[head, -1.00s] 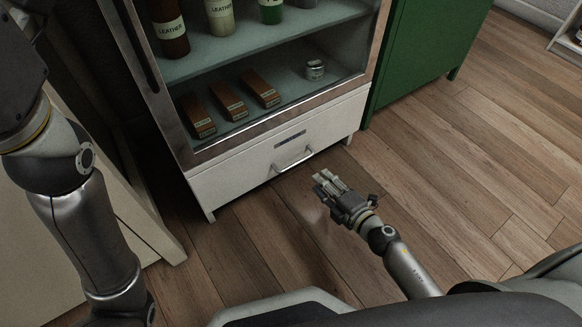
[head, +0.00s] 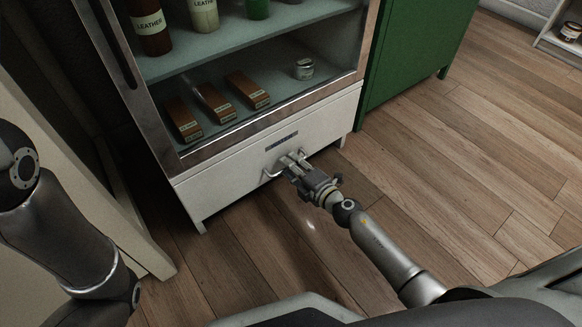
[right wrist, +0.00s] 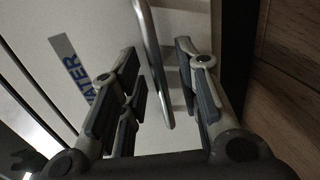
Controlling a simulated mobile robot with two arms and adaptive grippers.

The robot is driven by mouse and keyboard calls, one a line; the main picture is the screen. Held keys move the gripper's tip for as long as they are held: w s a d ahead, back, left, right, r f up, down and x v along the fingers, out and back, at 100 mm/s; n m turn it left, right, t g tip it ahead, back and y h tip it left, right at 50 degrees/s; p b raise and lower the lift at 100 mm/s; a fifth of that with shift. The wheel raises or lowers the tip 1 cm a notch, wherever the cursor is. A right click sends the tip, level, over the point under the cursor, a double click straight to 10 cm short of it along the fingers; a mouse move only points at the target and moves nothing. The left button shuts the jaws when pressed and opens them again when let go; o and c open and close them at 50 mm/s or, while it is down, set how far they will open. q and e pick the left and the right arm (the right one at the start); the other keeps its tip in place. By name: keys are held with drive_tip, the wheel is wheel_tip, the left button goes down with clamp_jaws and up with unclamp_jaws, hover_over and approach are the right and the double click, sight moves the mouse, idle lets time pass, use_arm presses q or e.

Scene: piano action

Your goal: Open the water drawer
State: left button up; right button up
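The water drawer (head: 222,183) is the white front at the bottom of the glass cabinet, and it looks shut. Its label, partly hidden, reads "ATER" in the right wrist view (right wrist: 76,68). The metal bar handle (head: 271,173) is partly covered by my right gripper (head: 291,163) in the head view. In the right wrist view the handle (right wrist: 153,62) runs between the two open fingers of my right gripper (right wrist: 160,92), with gaps visible on both sides. My left arm shows at the left of the head view, but its gripper is out of frame.
The cabinet shelves (head: 232,52) above hold bottles, several brown boxes (head: 216,103) and a small jar (head: 304,69). A green cabinet (head: 415,50) stands to the right. Wooden floor (head: 440,160) in front and to the right is clear.

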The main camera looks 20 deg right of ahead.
drive_tip(key=shift+w+a, duration=0.1)
drive_tip(key=shift+w, duration=0.15)
drive_tip(key=shift+c, duration=0.5)
clamp_jaws()
drive_tip(key=shift+s+f, duration=0.1)
